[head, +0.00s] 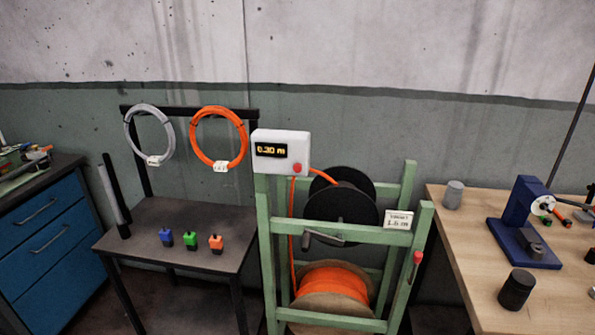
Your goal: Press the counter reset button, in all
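The counter is a white box (270,138) on the top left of a green frame (340,233). Its dark display (271,151) reads 0.30 m in yellow. A red button (297,168) sits at the lower right of its front face. An orange cable (292,235) runs below the counter, and another stretch goes from its right side to a black reel (341,203). Neither of my grippers is in the head view.
A full orange spool (333,283) sits low in the frame, with a crank (325,239) above it. A dark table (180,215) with small coloured blocks and hanging cable rings stands left. A wooden bench (470,262) with a blue device (527,225) stands right.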

